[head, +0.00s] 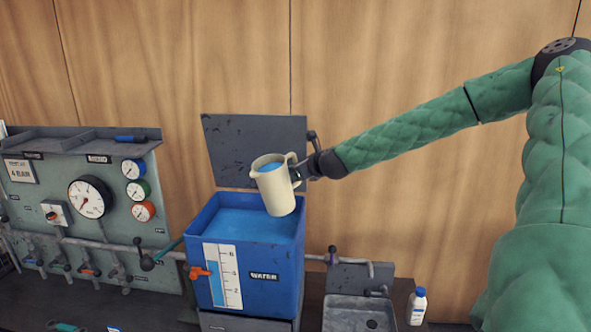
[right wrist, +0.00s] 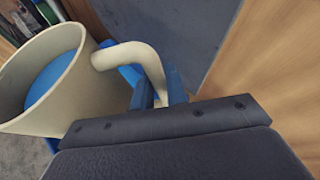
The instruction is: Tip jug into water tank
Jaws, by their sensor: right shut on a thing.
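A cream jug (head: 274,190) with blue water in it is held above the right part of the blue water tank (head: 268,262). The jug leans slightly to the left in the head view. The tank is open, with blue water inside and its dark lid (head: 240,150) raised behind. My right gripper (head: 298,173) is shut on the jug's handle. In the right wrist view the jug (right wrist: 75,95) fills the left side, and the gripper's blue fingers (right wrist: 160,92) close around the handle (right wrist: 135,55). My left gripper is not in view.
A grey gauge panel (head: 120,225) with pipes and valves stands left of the tank. A grey sink (head: 358,315) and a white bottle (head: 417,306) stand to the right. A wooden wall is behind.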

